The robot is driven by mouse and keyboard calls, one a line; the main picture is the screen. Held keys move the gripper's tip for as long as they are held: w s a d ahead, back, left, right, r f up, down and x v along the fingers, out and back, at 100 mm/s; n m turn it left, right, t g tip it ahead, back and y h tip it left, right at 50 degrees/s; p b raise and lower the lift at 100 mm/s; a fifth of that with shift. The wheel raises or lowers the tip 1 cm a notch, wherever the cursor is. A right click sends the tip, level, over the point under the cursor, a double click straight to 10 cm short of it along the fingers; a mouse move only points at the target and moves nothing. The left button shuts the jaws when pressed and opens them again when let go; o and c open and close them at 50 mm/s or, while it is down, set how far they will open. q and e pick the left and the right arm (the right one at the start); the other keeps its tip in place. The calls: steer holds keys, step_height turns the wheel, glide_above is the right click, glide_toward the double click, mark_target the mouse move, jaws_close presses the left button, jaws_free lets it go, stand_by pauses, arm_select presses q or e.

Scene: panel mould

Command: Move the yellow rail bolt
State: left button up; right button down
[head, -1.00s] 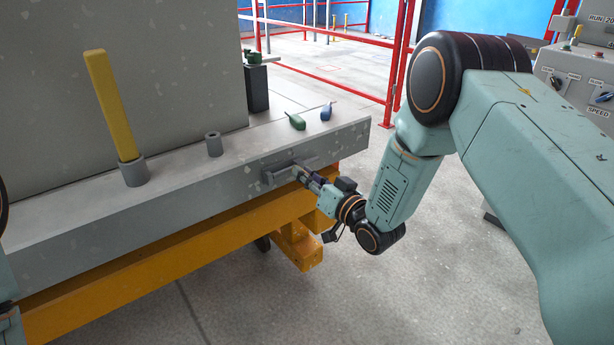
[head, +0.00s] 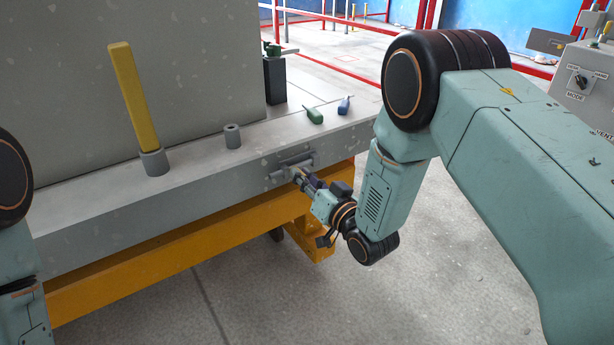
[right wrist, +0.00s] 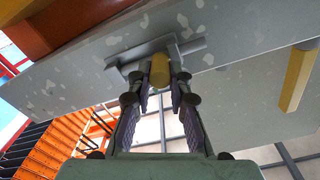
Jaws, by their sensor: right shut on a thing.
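The rail bolt sits in a grey bracket (head: 276,181) on the front face of the grey beam. Its yellow knob (right wrist: 159,69) shows in the right wrist view, between the two fingers. My right gripper (head: 301,177) reaches this bracket from the lower right. In the right wrist view the right gripper (right wrist: 159,86) is shut on the yellow knob, with one finger on each side. The grey rod (right wrist: 197,46) of the bolt lies across the beam face behind it. In the head view the fingers hide the knob. My left gripper is out of view.
A yellow bar (head: 133,95) leans in a grey socket (head: 155,163) on the beam top. An orange frame (head: 180,255) runs below; floor in front is clear.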

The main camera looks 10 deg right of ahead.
steer(key=c, duration=1.2)
jaws_free()
steer(key=shift+a, duration=0.3)
steer(key=shift+d, duration=0.15)
steer(key=v, duration=1.2)
steer(key=shift+f, duration=0.1)
steer(key=s+d+f+g+h, duration=0.2)
steer(key=s+f+g+h, duration=0.2)
steer(key=s+f+g, duration=0.95)
steer(key=s+f, duration=0.1)
steer(key=s, duration=0.5)
steer(key=s+d+f+g+h+p, duration=0.1)
steer(key=s+f+g, duration=0.1)
steer(key=s, duration=0.5)
steer(key=s+d+f+g+h, duration=0.1)
steer(key=s+f, duration=0.2)
steer(key=s, duration=0.4)
steer(key=shift+g+p, duration=0.25)
steer(key=shift+p, duration=0.1)
